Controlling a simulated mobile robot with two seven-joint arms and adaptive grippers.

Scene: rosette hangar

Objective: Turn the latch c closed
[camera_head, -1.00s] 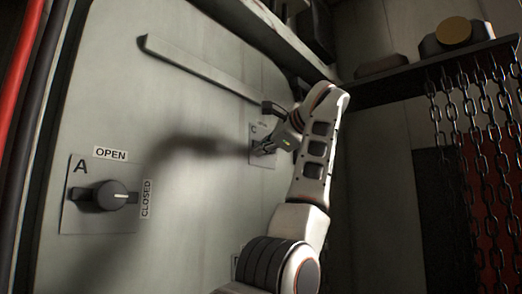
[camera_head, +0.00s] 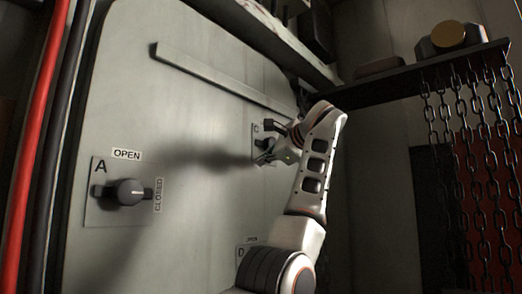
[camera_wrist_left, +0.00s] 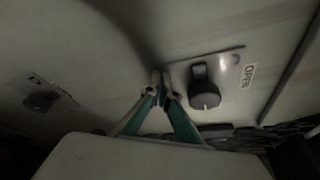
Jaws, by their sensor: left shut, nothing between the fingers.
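Latch C (camera_head: 257,129) is on a small plate high on the pale panel in the head view, partly hidden behind my left gripper. My left gripper (camera_head: 262,159) is shut and empty, by the lower part of that plate. In the left wrist view its fingertips (camera_wrist_left: 161,84) are together, just left of a dark round knob (camera_wrist_left: 206,96) on a plate with an OPEN label (camera_wrist_left: 249,76). This knob appears to be latch C. Whether the fingers touch it I cannot tell. My right gripper is not in view.
Latch A (camera_head: 125,192), with OPEN and CLOSED labels, is at the lower left of the panel (camera_head: 190,120). Latch D (camera_head: 242,254) is partly hidden behind my arm. A long bar (camera_head: 215,78) runs above latch C. Chains (camera_head: 475,160) hang from a shelf at the right.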

